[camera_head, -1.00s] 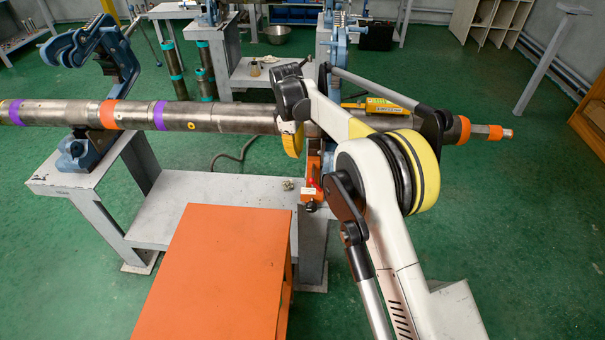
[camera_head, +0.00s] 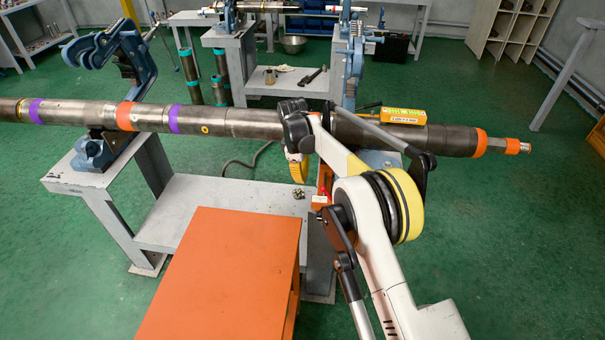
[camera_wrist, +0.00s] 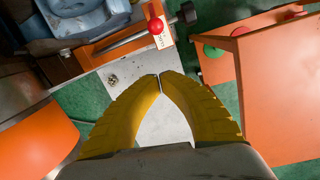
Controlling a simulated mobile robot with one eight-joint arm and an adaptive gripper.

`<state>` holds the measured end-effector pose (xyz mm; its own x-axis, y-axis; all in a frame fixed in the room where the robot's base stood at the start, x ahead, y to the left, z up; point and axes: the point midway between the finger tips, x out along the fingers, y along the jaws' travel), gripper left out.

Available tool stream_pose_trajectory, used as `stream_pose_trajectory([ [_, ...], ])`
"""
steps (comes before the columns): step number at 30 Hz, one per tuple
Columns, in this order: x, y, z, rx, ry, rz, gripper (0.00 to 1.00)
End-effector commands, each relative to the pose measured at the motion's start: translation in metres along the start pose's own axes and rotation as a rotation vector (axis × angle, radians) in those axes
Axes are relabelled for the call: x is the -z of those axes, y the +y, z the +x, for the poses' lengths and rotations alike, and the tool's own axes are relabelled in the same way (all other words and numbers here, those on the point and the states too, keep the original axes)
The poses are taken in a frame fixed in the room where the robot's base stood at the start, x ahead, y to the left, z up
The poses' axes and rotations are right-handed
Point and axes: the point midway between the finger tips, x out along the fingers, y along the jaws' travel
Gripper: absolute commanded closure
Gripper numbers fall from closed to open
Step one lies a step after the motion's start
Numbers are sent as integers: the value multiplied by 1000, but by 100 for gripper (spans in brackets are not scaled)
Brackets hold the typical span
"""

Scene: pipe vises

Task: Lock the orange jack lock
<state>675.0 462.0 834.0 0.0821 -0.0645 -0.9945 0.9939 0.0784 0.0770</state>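The orange jack lock (camera_wrist: 125,37) shows in the upper middle of the wrist view, with a metal rod, a red ball knob (camera_wrist: 156,26), a small label and a dark end knob. In the head view the orange jack (camera_head: 325,180) is partly hidden behind my arm, beneath the long pipe (camera_head: 240,123). My gripper (camera_wrist: 159,78) has yellow fingers whose tips meet, with nothing held between them. The tips appear below the red knob in the wrist picture, apart from it. In the head view my gripper (camera_head: 298,170) is left of the jack, in front of the pipe.
An orange cabinet (camera_head: 225,270) stands close in front of a grey bench (camera_head: 185,210). Blue vise parts (camera_wrist: 75,15) lie beside the jack. A yellow tool (camera_head: 403,116) rests on the pipe. Green floor is open at the right.

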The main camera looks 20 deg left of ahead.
Motion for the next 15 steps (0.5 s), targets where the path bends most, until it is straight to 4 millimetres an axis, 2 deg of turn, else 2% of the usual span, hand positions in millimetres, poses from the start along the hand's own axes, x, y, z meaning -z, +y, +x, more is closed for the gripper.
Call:
stream_pose_trajectory([
  [1,0,0,16,0,0,0,100],
  [6,0,0,51,0,0,0,100],
  [9,-16,0,42,0,0,1,100],
  [15,-34,0,34,0,0,1,100],
])
